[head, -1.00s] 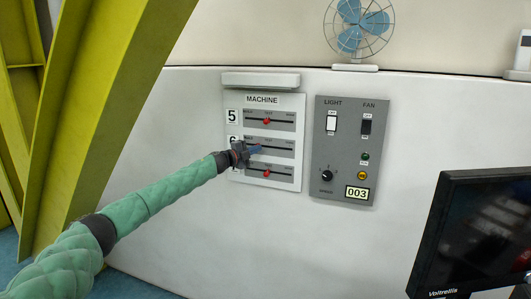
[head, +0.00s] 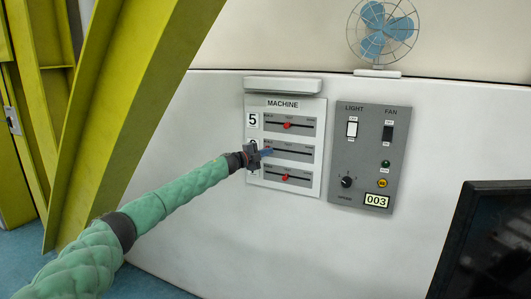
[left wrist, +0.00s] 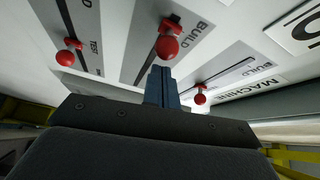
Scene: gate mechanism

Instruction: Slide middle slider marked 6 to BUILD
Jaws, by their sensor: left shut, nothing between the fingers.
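The white MACHINE panel (head: 321,104) holds stacked horizontal sliders. The middle slider's slot (head: 298,154) shows, but my left gripper (head: 269,152) covers its left end and hides its red knob in the head view. In the left wrist view the middle red knob (left wrist: 168,46) sits near the end of its slot, beside a BUILD label (left wrist: 199,33). My blue left fingers (left wrist: 161,70) are shut and empty, just below this knob in the picture; whether they touch it I cannot tell. My right gripper is not in view.
The top slider's knob (head: 287,125) and the bottom slider's knob (head: 285,177) stand near mid-slot. A grey light and fan panel (head: 366,150) is to the right. A fan (head: 382,35) stands above, a dark monitor (head: 490,245) at lower right, and a yellow-green beam (head: 125,110) at left.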

